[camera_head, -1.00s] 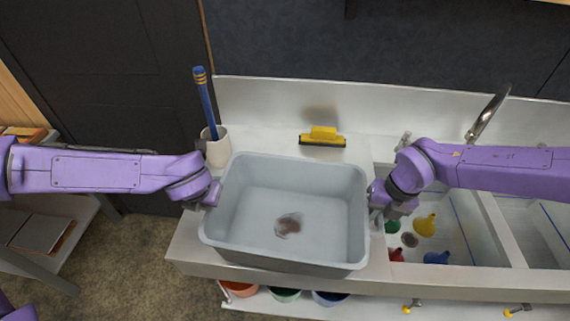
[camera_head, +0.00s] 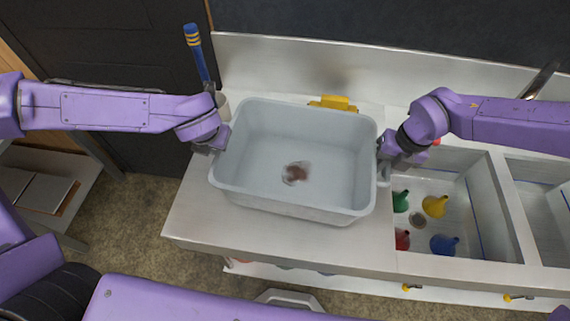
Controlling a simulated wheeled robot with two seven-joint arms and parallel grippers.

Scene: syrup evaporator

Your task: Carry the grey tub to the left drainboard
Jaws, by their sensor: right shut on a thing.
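The grey tub (camera_head: 330,208) is level over the left drainboard (camera_head: 215,225), left of the sink basins. I cannot tell whether its base touches the steel. A small reddish-brown patch (camera_head: 295,173) shows on its floor. My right gripper (camera_head: 384,167) is shut on the tub's right side. My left gripper (camera_head: 217,143) is at the tub's left rim, and its fingers are mostly hidden, so their state is unclear.
A yellow squeegee (camera_head: 336,102) is partly hidden behind the tub. A cup (camera_head: 223,104) with a blue brush (camera_head: 196,55) stands at the back left. The near basin holds several coloured funnels, including a yellow one (camera_head: 435,206). Bare drainboard lies in front of the tub.

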